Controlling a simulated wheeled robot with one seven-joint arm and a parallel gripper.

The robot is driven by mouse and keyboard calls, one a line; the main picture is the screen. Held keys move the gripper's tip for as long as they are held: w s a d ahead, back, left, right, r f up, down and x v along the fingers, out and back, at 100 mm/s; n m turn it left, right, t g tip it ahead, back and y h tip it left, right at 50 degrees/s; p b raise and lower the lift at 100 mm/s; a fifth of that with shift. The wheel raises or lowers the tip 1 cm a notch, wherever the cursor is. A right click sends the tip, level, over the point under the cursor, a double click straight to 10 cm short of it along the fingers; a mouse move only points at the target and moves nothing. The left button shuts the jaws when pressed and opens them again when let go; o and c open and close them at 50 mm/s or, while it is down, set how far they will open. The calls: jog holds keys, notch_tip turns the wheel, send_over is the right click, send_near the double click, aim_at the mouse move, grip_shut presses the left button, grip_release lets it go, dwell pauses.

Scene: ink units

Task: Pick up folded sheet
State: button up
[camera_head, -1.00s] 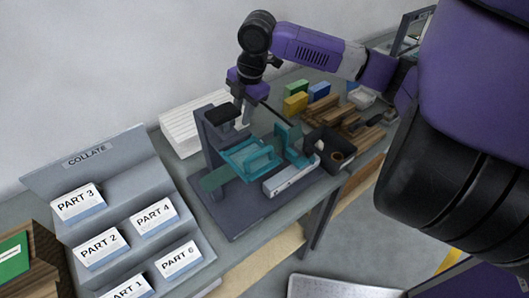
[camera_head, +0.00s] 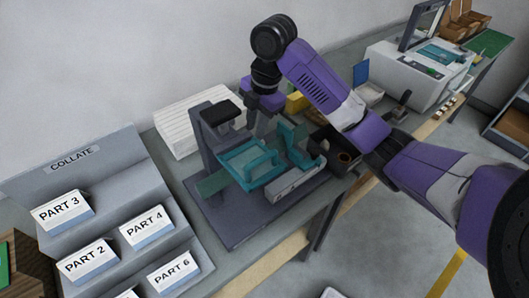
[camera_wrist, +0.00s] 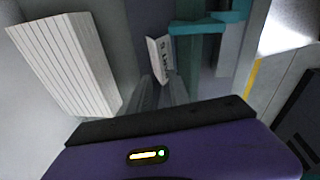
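The folded sheet (camera_wrist: 159,58) is a small white piece with dark print on its face, tilted in the middle of the wrist view. My gripper (camera_wrist: 162,86) has its two grey fingers close together, and the sheet's lower end is at their tips. I cannot tell whether they grip it or only stand beside it. In the head view my gripper (camera_head: 260,122) points down just behind the teal press (camera_head: 252,162). The sheet cannot be made out there, and the fingertips are mostly hidden.
A white paper stack (camera_head: 180,128) lies left of the press, also large in the wrist view (camera_wrist: 68,62). A grey collate rack (camera_head: 105,165) with labelled part packs stands at the front left. A dark cup holder (camera_head: 338,152) and a yellow block (camera_head: 297,102) are close on the right.

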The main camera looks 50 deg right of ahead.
notch_tip(320, 180, down, 2)
jog(key=shift+a+f, duration=0.1)
jog(key=shift+w+a+f+p, duration=0.1)
jog(key=shift+w+f+p, duration=0.15)
jog(key=shift+f, duration=0.7)
jog(key=shift+w+f+p, duration=0.1)
jog(key=shift+f+p, duration=0.15)
jog(key=shift+f, duration=0.7)
jog(key=shift+w+a+f+p, duration=0.1)
jog(key=shift+w+f+p, duration=0.15)
jog(key=shift+f, duration=0.7)
grip_shut()
